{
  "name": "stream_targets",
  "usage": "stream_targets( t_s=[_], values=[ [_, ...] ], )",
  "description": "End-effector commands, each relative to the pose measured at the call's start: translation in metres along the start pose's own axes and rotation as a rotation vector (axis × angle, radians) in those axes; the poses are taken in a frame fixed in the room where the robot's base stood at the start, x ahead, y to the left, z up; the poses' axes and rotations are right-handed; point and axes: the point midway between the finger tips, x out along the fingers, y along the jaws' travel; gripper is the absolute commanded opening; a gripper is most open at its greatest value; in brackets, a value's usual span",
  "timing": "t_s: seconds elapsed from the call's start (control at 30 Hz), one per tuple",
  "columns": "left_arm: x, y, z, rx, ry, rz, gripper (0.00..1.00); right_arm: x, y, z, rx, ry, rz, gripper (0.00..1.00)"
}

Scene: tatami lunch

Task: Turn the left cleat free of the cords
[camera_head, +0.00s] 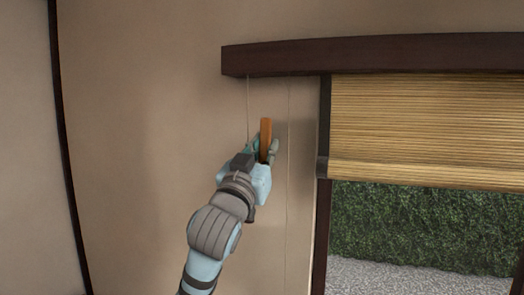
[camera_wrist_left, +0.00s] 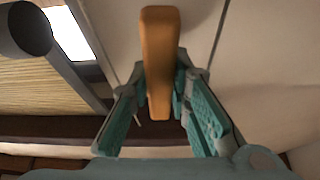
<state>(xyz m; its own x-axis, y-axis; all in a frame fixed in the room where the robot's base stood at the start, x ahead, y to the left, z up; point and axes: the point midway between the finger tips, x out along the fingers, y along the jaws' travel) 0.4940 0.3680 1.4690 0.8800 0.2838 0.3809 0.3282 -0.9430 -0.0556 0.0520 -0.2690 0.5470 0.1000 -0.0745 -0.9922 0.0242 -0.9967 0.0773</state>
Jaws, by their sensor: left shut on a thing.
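The left cleat (camera_head: 265,132) is an orange-brown wooden bar against the beige wall, standing close to upright in the head view. It also shows in the left wrist view (camera_wrist_left: 159,50), running lengthwise between my fingers. My left gripper (camera_head: 264,150) is shut on the cleat, with one teal-padded finger on each side of it. Thin cords hang down the wall: one cord (camera_head: 248,100) comes down to the gripper, and another cord (camera_head: 289,110) runs just right of it. Whether a cord touches the cleat is hidden by the fingers. My right gripper is not in view.
A dark wooden beam (camera_head: 380,54) crosses above. A woven blind (camera_head: 425,120) hangs partly lowered to the right, beside a dark post (camera_head: 322,220). A green hedge (camera_head: 425,225) and gravel show beyond the opening. The wall left of my arm is bare.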

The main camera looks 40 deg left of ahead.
Motion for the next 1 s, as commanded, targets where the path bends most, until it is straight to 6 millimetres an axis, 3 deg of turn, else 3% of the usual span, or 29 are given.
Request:
stream_targets(
  t_s=[0.67, 0.7, 0.8, 1.0],
  values=[
    [0.0000, -0.0010, -0.0036, -0.065, 0.009, -0.030, 0.00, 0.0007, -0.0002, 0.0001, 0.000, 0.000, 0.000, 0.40],
    [0.0000, -0.0010, -0.0036, -0.065, 0.009, -0.030, 0.21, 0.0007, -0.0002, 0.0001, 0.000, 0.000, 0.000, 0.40],
    [0.0000, -0.0008, -0.0028, -0.065, 0.007, -0.029, 0.37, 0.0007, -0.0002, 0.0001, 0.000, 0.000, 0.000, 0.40],
    [0.0001, -0.0003, -0.0015, -0.065, 0.004, -0.028, 0.38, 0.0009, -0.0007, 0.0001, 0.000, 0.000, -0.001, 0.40]
  ],
)
